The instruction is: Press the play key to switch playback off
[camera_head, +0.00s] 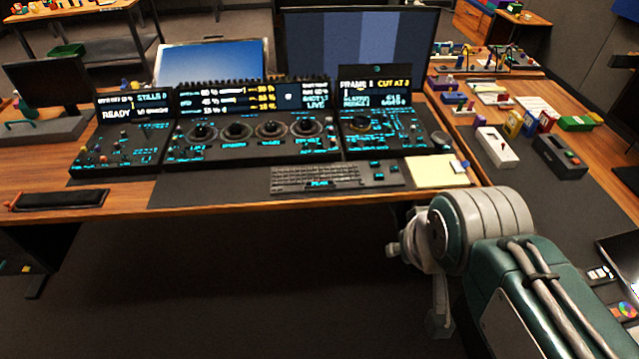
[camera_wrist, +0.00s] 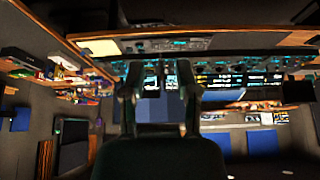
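The trackball panel (camera_head: 250,140) stands on the wooden desk, with several trackballs in its middle section and small glowing cyan labels. Its left section (camera_head: 120,140) has a screen reading READY. Its right section (camera_head: 385,135) has a small screen reading FRAME and CUT AT, and one trackball. The play key cannot be picked out among the small keys and labels. In the wrist view, which looks upside down, my gripper (camera_wrist: 157,95) has its two fingers spread apart with nothing between them. In the head view my arm is at the lower right, short of the desk's front edge, apart from the panel.
A keyboard (camera_head: 318,178) and a yellow notepad (camera_head: 437,172) lie in front of the panel. A large monitor (camera_head: 360,45) and a blue screen (camera_head: 212,62) stand behind. A side desk at right holds a white box (camera_head: 497,147) and a dark box (camera_head: 560,156). Floor before the desk is clear.

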